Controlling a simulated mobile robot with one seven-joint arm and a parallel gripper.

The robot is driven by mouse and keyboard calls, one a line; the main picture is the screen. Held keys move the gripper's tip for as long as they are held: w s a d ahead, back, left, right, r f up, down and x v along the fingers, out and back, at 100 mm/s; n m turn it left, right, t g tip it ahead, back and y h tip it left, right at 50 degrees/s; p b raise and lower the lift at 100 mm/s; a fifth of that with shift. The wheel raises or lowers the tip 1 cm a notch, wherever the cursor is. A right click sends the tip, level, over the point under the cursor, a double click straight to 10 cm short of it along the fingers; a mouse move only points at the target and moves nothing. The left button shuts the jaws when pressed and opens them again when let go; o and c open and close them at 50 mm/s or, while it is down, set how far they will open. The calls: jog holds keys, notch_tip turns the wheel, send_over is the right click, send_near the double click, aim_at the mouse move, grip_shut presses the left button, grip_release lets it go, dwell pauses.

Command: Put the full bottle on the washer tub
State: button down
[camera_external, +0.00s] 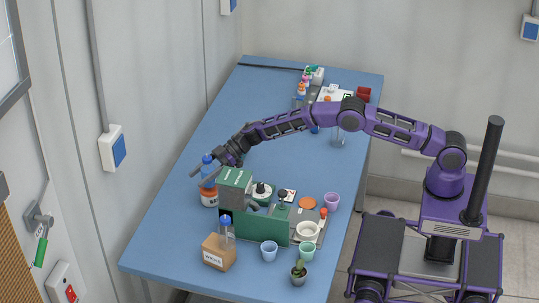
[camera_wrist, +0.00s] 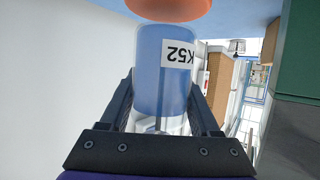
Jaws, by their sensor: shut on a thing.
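The full bottle (camera_wrist: 160,70) holds blue liquid and bears a label reading K52, upside down in the wrist view. My gripper (camera_external: 218,163) is shut on it, with one finger on each side. In the external view the bottle's blue cap (camera_external: 207,158) shows left of the gripper; the gripper hides part of its body. An orange tub with a pale label (camera_external: 208,198), seemingly the washer tub, stands on the blue table just below the bottle. Its orange top (camera_wrist: 172,8) shows beyond the bottle's base in the wrist view. I cannot tell whether they touch.
A green machine (camera_external: 265,228) stands right of the tub. In front are a cardboard box marked WICKS (camera_external: 219,254), another blue-capped bottle (camera_external: 226,230), cups (camera_external: 269,250) and a small potted plant (camera_external: 298,272).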

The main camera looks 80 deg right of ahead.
jog(key=shift+f, duration=0.65)
jog(key=shift+f, duration=0.15)
jog(key=shift+c, duration=0.6)
grip_release()
jog(key=shift+r, duration=0.2)
jog(key=v, duration=1.2)
jog(key=shift+f, duration=0.15)
